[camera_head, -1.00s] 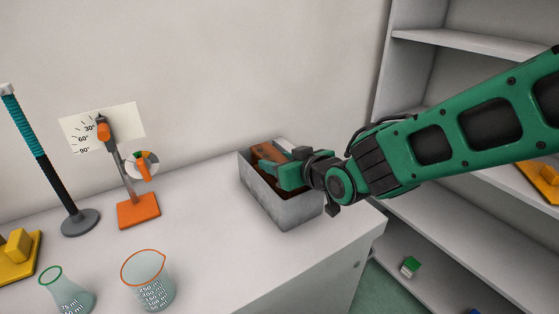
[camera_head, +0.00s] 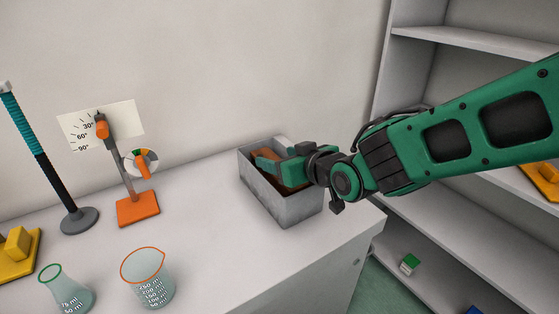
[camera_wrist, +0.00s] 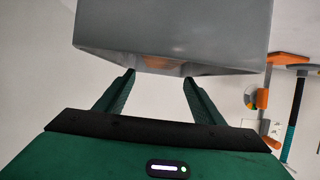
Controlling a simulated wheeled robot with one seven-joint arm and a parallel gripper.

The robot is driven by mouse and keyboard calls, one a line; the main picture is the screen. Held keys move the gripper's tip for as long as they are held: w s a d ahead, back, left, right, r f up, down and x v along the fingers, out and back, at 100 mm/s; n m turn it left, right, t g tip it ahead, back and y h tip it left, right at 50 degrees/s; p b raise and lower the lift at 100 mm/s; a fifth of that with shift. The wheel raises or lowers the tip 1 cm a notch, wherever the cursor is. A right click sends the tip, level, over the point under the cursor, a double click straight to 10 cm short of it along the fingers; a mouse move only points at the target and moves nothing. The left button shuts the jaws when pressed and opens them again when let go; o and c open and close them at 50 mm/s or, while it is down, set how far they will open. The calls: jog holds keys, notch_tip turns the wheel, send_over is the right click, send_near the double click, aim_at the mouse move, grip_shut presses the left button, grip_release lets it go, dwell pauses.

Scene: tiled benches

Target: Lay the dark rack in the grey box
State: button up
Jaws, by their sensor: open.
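The grey box (camera_head: 285,205) stands on the bench near its right end, and its wall fills the top of the wrist view (camera_wrist: 175,25). A brown-orange thing (camera_head: 294,181), which I take to be the dark rack, lies inside the box. It is mostly hidden by my gripper and the box walls, so its exact pose is unclear. A blurred brown patch also shows in the wrist view (camera_wrist: 162,63). My gripper (camera_head: 268,168) is at the box opening, over the brown thing. Its two green fingers stand apart in the wrist view (camera_wrist: 160,77), with nothing visibly clamped between them.
An orange-based stand (camera_head: 138,208) with an angle card and a dark-and-blue rod on a round base (camera_head: 80,220) stand left of the box. A beaker (camera_head: 147,278) and a flask (camera_head: 68,290) are in front. Shelves (camera_head: 450,205) rise at the right; the bench between is clear.

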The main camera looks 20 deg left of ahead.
jog(key=v, duration=1)
jog(key=shift+s+d+r, duration=0.2)
jog(key=shift+d, duration=0.05)
jog(key=shift+d, duration=0.1)
jog(key=w+d+f+m+h, duration=0.2)
jog(key=w+d+h, duration=0.1)
jog(key=d, duration=0.5)
jog(key=w+d+f+m+h, duration=0.1)
jog(key=w+d+f+h, duration=0.1)
jog(key=d, duration=0.6)
jog(key=s+d+f+m+g+h, duration=0.25)
jog(key=d+m+h, duration=0.2)
jog(key=d, duration=1.45)
jog(key=s+d+f+m+g, duration=0.1)
jog(key=s+d+m+g, duration=0.2)
jog(key=s+d, duration=0.5)
jog(key=s+d+f+m+g, duration=0.1)
jog(key=s+d+m+g, duration=0.2)
jog(key=s, duration=1.2)
jog(key=d+m, duration=0.2)
jog(key=d, duration=0.3)
jog(key=shift+f+m+h, duration=0.2)
jog(key=shift+m+h, duration=0.15)
